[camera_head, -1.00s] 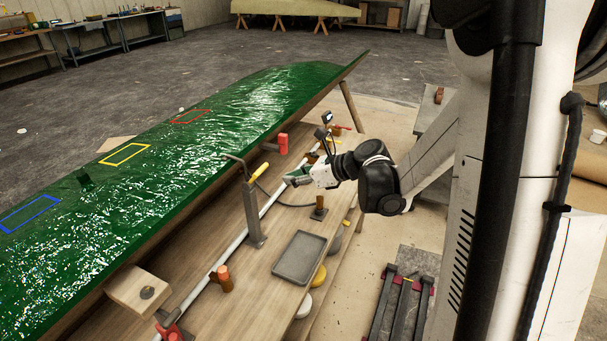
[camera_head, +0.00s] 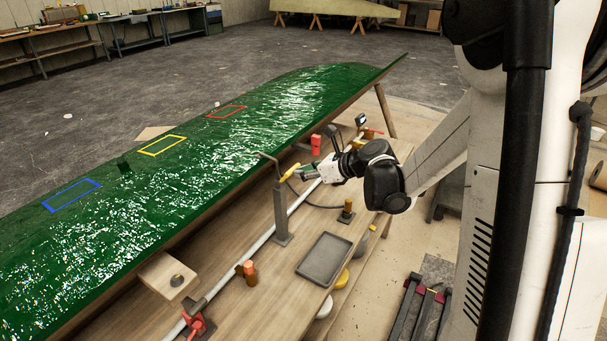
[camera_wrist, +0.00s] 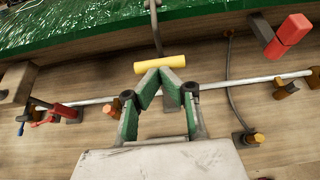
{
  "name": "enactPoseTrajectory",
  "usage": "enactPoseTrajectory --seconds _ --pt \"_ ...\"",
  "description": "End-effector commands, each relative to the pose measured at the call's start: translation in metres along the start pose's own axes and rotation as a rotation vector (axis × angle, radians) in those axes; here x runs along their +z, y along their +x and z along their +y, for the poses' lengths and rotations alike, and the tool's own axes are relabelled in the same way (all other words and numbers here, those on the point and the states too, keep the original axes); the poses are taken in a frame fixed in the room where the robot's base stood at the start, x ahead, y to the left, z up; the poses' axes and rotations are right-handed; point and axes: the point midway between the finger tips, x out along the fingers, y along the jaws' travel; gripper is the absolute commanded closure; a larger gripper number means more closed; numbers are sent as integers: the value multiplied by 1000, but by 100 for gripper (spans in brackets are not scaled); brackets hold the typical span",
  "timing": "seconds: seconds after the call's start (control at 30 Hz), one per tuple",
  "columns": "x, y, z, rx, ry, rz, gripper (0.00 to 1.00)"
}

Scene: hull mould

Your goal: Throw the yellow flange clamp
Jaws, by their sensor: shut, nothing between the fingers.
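The yellow flange clamp is a tall grey post (camera_head: 281,215) on the wooden bench, with a yellow handle (camera_head: 291,172) and a bent dark rod at its top that reaches toward the green hull. In the wrist view the yellow handle (camera_wrist: 160,64) lies crosswise just beyond my fingertips. My gripper (camera_head: 306,175) is to the right of the handle and close to it. Its green fingers (camera_wrist: 160,76) are shut with nothing between them. Their tips are at or almost at the handle; I cannot tell whether they touch.
A pale pipe (camera_head: 212,291) runs along the bench behind the post. A red block (camera_head: 316,145), an orange-topped piece (camera_head: 249,271) and an amber-topped piece (camera_head: 347,206) stand nearby. A grey tray (camera_head: 325,259) lies in front. The green hull (camera_head: 190,190) slopes behind.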

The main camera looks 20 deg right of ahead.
Motion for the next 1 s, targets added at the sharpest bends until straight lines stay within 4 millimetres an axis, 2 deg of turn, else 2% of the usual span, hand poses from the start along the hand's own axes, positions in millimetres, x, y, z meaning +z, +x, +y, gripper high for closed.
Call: enactPoseTrajectory --seconds 0.2,0.57,0.83,1.0 --pt "15 9 0 0 -1 -2 100" --pt "13 7 0 0 0 -2 100" --pt "-12 -20 3 3 -2 -3 100" --pt "-7 -53 3 3 -2 -3 100"
